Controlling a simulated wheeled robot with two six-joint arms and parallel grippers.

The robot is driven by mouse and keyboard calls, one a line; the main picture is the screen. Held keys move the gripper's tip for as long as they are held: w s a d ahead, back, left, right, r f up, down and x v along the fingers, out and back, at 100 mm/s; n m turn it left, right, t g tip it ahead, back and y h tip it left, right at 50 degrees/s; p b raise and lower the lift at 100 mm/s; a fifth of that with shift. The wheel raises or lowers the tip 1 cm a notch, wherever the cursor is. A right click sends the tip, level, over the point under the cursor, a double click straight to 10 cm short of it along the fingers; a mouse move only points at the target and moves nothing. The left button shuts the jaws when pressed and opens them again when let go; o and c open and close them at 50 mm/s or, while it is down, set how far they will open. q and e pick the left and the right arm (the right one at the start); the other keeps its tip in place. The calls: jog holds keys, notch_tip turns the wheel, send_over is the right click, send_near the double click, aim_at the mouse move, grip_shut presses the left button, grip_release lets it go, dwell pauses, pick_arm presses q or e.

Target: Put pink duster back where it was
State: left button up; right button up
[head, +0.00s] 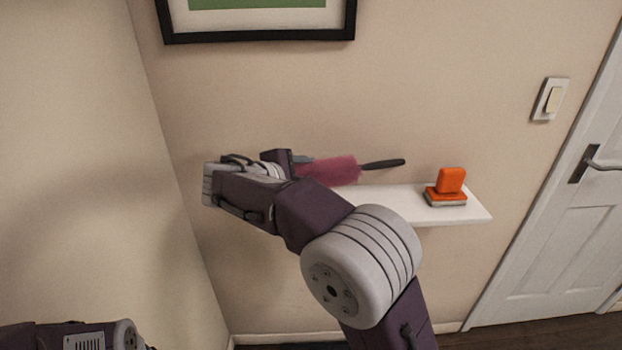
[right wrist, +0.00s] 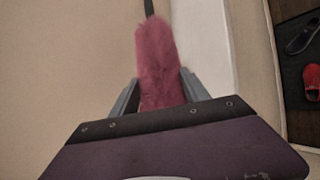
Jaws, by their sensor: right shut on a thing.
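The pink duster (head: 335,170) has a fluffy pink head and a dark handle. My right gripper (head: 302,166) is shut on its fluffy head. The duster lies roughly level at the white wall shelf (head: 398,202), with its handle pointing right in the head view. I cannot tell whether it touches the shelf. In the right wrist view the duster (right wrist: 160,60) runs up between the two fingers of the right gripper (right wrist: 160,92), and the shelf's pale surface is to its right. In the head view part of my left arm shows at the bottom left; its gripper is out of frame.
An orange brush-like object (head: 449,187) stands on the right end of the shelf. A framed picture (head: 258,22) hangs above, and a side wall is close on the left. A white door (head: 570,200) is at the right. Shoes (right wrist: 311,80) lie on a dark mat below.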

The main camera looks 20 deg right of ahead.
jog(key=shift+s+f, duration=0.1)
notch_tip(320, 180, down, 7)
jog(key=b, duration=0.6)
jog(key=shift+r+b, duration=0.2)
jog(key=shift+b, duration=0.1)
jog(key=shift+f+b, duration=0.45)
jog(key=shift+f, duration=0.1)
jog(key=o, duration=1.6)
jog(key=shift+f, duration=0.1)
